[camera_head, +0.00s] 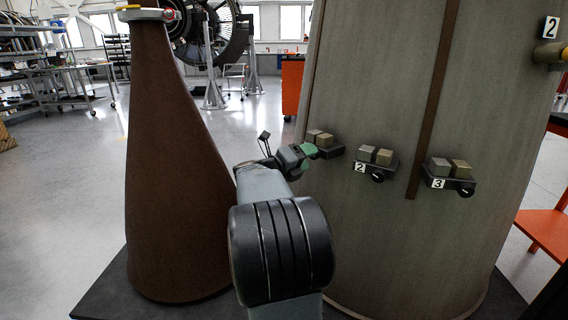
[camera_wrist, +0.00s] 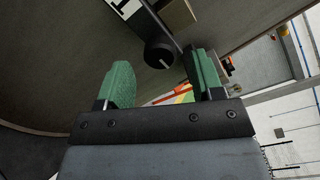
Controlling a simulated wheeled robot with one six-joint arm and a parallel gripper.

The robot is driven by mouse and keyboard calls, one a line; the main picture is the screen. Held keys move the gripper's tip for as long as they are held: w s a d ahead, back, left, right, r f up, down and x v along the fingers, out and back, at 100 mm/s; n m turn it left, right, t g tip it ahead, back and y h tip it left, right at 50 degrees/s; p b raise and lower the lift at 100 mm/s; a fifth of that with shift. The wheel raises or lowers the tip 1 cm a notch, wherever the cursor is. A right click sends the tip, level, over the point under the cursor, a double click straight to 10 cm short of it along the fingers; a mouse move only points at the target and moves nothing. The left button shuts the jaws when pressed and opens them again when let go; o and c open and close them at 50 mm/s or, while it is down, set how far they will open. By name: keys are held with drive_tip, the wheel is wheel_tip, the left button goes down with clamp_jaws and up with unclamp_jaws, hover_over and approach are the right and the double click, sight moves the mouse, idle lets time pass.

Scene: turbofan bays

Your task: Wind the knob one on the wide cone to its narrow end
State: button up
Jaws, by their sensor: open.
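The wide grey-brown cone (camera_head: 400,60) stands on the right in the head view. Its knob one (camera_wrist: 158,52) is a round black knob with a pale mark, seen in the wrist view beside a white label with a black 1 (camera_wrist: 122,6). My gripper (camera_head: 307,151) is at the leftmost block unit (camera_head: 322,139) on this cone and hides the knob there. In the wrist view my gripper (camera_wrist: 160,70) is open, with its green fingers on either side of knob one. The knob is just beyond the fingertips, and contact is not visible.
Knob two (camera_head: 377,176) and knob three (camera_head: 466,191) sit to the right on the same cone, under paired blocks. A slimmer brown cone (camera_head: 170,170) stands close left of my arm. An orange stand (camera_head: 545,228) is at the right.

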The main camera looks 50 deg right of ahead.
drive_tip(key=p+v, duration=0.2)
drive_tip(key=v, duration=0.9)
